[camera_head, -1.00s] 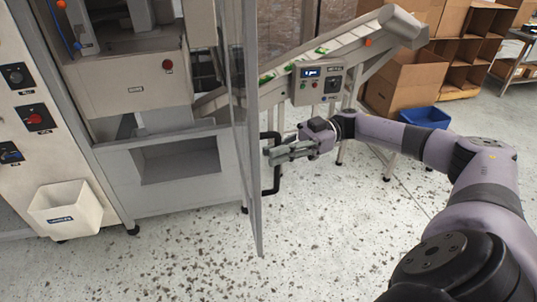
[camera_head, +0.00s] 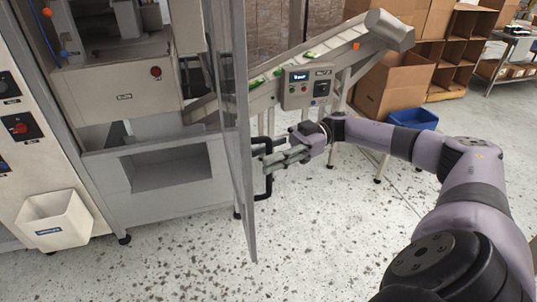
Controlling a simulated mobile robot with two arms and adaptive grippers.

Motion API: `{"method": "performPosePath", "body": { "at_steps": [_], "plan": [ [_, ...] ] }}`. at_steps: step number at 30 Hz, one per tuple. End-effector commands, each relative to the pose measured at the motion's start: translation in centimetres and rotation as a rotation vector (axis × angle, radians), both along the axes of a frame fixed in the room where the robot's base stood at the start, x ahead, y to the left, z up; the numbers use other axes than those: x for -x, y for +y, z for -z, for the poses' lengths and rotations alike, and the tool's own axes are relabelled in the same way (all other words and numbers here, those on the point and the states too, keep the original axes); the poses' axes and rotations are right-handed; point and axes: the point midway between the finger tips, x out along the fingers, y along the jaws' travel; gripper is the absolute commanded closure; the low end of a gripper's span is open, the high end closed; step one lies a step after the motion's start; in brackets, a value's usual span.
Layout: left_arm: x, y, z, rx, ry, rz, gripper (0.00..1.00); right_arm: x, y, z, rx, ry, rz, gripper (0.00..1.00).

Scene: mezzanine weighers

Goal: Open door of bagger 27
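The bagger's clear door (camera_head: 243,150) stands swung out from the machine front, seen almost edge-on. Its black handle (camera_head: 267,188) is on the right-hand face. My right gripper (camera_head: 272,161) reaches in from the right, its grey fingers at the handle's bar and overlapping it. The fingers partly hide the bar, so I cannot tell whether they are closed around it. The bagger's grey body (camera_head: 112,202) is left of the door, its inside exposed. No number 27 is readable. My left gripper is out of view.
An inclined conveyor (camera_head: 262,98) with a control box (camera_head: 308,86) stands behind the door. A white bin (camera_head: 55,220) hangs at the lower left. A blue bin (camera_head: 414,118) and cardboard boxes (camera_head: 395,82) are at the back right. The speckled floor (camera_head: 330,240) in front is clear.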

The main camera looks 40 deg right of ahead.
Motion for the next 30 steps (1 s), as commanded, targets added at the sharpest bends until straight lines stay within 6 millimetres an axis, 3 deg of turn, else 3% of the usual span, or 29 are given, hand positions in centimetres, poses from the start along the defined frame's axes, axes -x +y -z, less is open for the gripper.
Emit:
{"method": "performPosePath", "body": {
  "at_steps": [5,8,19,30],
  "plan": [
    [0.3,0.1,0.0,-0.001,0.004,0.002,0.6,0.1,-0.7,0.0,0.0,0.0,0.001,0.67],
    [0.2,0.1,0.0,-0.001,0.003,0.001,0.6,0.3,-2.2,0.0,0.001,0.0,0.003,0.67],
    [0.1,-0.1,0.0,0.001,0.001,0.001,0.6,1.3,-9.6,0.0,-0.001,-0.001,0.005,0.67],
    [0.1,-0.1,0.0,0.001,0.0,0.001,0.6,1.8,-11.9,0.0,-0.001,0.0,0.0,0.67]
  ]
}}
